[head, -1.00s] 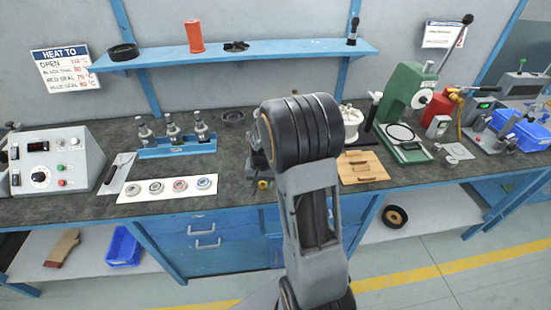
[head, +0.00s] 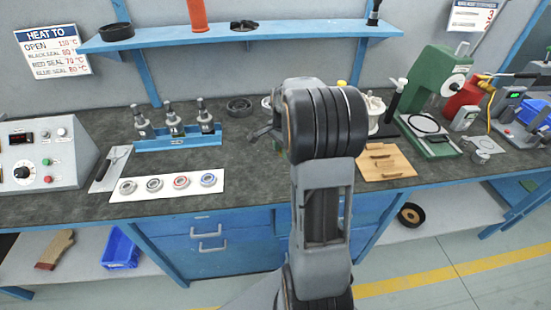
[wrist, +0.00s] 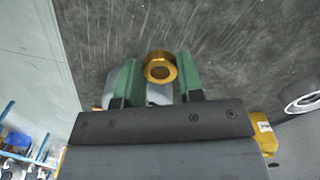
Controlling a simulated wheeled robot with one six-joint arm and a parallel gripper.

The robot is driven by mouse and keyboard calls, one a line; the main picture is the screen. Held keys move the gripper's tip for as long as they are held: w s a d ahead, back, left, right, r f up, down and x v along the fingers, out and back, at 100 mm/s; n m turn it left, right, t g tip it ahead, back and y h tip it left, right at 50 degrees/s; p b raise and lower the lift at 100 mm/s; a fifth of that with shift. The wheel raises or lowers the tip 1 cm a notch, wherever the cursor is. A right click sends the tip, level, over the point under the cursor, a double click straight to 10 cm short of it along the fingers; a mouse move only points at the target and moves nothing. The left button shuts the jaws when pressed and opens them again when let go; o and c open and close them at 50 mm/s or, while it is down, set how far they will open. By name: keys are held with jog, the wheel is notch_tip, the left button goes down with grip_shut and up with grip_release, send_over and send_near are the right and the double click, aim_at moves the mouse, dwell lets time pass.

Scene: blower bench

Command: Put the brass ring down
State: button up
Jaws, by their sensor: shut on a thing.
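The brass ring (wrist: 160,57) shows in the wrist view between the green fingertips of my gripper (wrist: 157,76). My gripper is shut on it, and the ring's open end faces the camera. Dark worktop lies behind the ring; how high it is held above the bench (head: 70,205) I cannot tell. In the head view my arm covers most of the gripper, which is over the bench left of the arm's dark joint. The ring cannot be made out there.
A white strip (head: 133,196) with several small rings and a blue fixture (head: 180,143) with metal posts stand to the left. A dark round dish (head: 239,104) is behind. A wooden board (head: 398,165) and a green press (head: 425,95) are to the right. Bare worktop lies left of my arm.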

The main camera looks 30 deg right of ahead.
aim_at(276, 165)
jog(key=shift+w+a+f, duration=0.25)
jog(key=shift+w+f, duration=0.4)
jog(key=shift+f, duration=0.2)
jog(key=shift+w+a+f, duration=0.2)
jog(key=shift+w+f, duration=0.45)
jog(key=shift+f, duration=0.2)
jog(key=shift+w+f, duration=0.1)
jog(key=shift+f, duration=1.45)
jog(key=shift+f, duration=0.1)
jog(key=shift+f+b, duration=0.3)
jog(key=shift+b, duration=0.05)
jog(key=o, duration=1.1)
jog(key=shift+c, duration=0.2)
jog(key=shift+r, duration=0.1)
